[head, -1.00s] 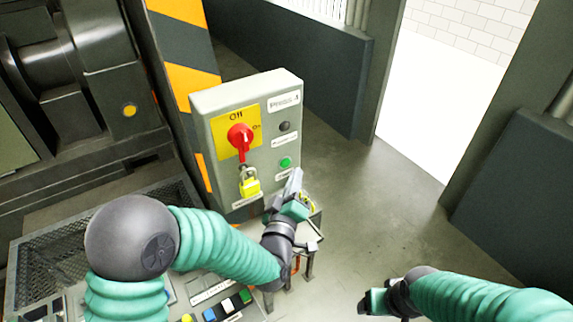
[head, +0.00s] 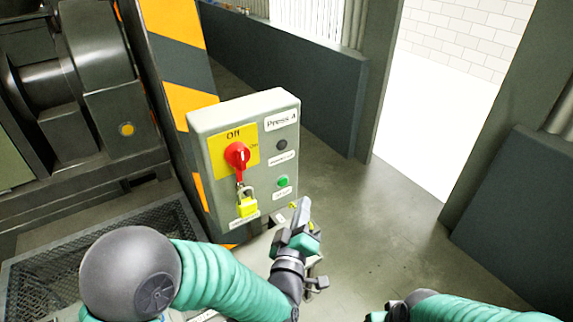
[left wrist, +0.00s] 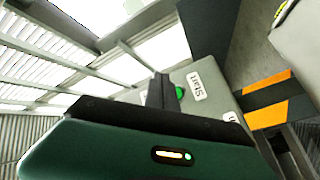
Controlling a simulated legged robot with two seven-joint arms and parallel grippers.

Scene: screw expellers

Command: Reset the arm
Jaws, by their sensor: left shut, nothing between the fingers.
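My left gripper (head: 301,220) is shut and empty, in front of and just below the lower right corner of the grey control box (head: 262,209). The box bears a red rotary switch (head: 237,156) on a yellow plate, its handle pointing down, with a yellow padlock (head: 247,206) under it. In the left wrist view, the gripper's dark finger (left wrist: 160,92) stands in front of the box, near the green button (left wrist: 180,92) and its "Start" label. My right gripper (head: 385,314) shows only in part at the bottom edge, and its fingers cannot be made out.
A striped orange and black post (head: 180,60) stands behind the box at left, beside dark machinery (head: 85,90). A mesh panel (head: 110,225) lies at lower left. Open floor (head: 400,240) and a bright doorway (head: 425,120) are to the right.

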